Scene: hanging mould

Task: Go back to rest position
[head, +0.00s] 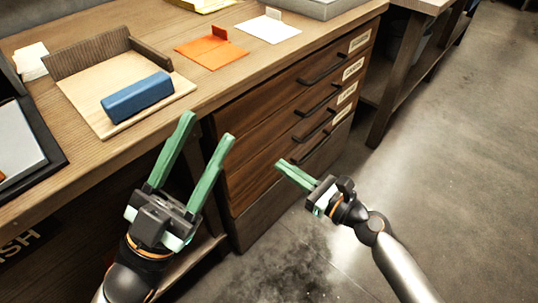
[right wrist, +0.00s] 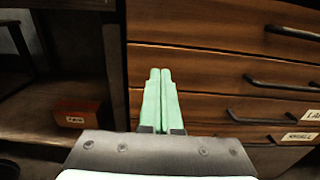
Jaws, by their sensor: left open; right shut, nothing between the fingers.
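My left gripper (head: 207,138) is open, with its two green fingers spread apart and nothing between them. It is in front of the workbench's front edge in the head view. My right gripper (head: 279,163) is shut and empty, in front of the wooden drawers. Its green fingers (right wrist: 160,72) lie side by side in the right wrist view, pointing at the drawer fronts. I cannot tell from these views whether the fingertips touch a drawer.
The workbench holds a wooden board (head: 78,92) with a blue block (head: 137,97), an orange sheet (head: 211,52) and a white sheet (head: 267,29). Drawers (head: 290,105) with black handles stand below. A red box (right wrist: 83,113) sits on a lower shelf. The floor at right (head: 450,150) is clear.

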